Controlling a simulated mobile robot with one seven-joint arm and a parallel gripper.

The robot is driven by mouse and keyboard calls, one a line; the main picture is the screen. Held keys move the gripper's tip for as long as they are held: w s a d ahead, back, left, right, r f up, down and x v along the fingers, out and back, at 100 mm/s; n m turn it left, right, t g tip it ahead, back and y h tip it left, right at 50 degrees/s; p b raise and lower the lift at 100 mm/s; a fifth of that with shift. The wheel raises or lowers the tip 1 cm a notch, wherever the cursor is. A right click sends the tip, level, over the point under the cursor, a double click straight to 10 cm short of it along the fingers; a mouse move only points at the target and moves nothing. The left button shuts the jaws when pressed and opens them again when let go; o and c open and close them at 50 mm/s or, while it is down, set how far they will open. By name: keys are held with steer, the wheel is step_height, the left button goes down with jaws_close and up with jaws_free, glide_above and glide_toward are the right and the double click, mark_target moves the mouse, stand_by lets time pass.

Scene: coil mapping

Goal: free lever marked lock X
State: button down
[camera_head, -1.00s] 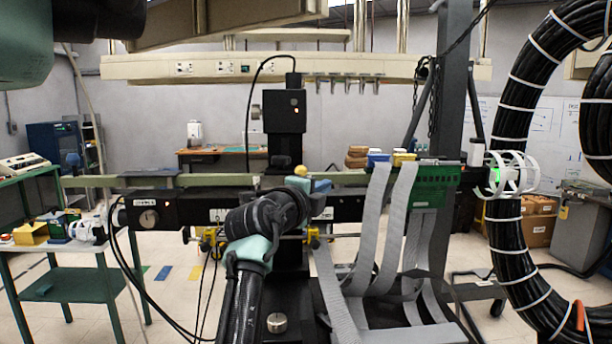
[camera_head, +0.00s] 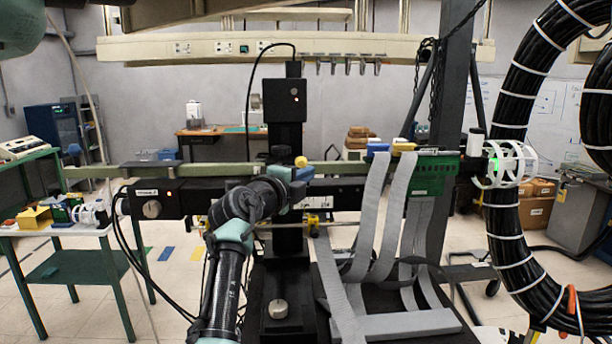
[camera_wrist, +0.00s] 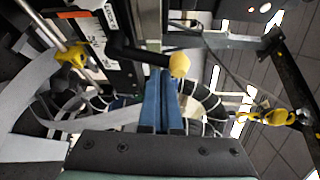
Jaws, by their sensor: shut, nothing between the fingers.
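A lever with a black arm and a yellow ball knob (camera_wrist: 179,65) shows in the wrist view, just beyond my fingertips. The knob also shows in the head view (camera_head: 301,161), above the dark rail in front of the black column. My gripper (camera_wrist: 161,72) has its blue fingers together with nothing between them; the tips are beside the lever, left of and just below the knob. Whether they touch it I cannot tell. In the head view my gripper (camera_head: 304,174) is just below the knob, and my arm hides part of the rail. I cannot read a lock X mark.
A metal rod with a yellow clamp (camera_wrist: 72,56) runs close at upper left in the wrist view. Grey ribbon cables (camera_head: 372,225) hang right of my arm. A green circuit board (camera_head: 434,175) and a white coil cage (camera_head: 507,164) stand farther right. A yellow hook (camera_wrist: 268,117) hangs at right.

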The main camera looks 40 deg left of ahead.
steer(key=shift+s+a+f+b, duration=0.1)
steer(key=shift+f+b, duration=0.1)
steer(key=shift+b, duration=0.15)
steer(key=b, duration=0.3)
steer(key=shift+s+a+r+n+t, duration=0.25)
steer(key=shift+s+a+n+t, duration=0.05)
steer(key=shift+a, duration=0.1)
steer(key=s+d+b, duration=0.6)
steer(key=shift+s+d, duration=0.35)
steer(key=shift+s, duration=0.05)
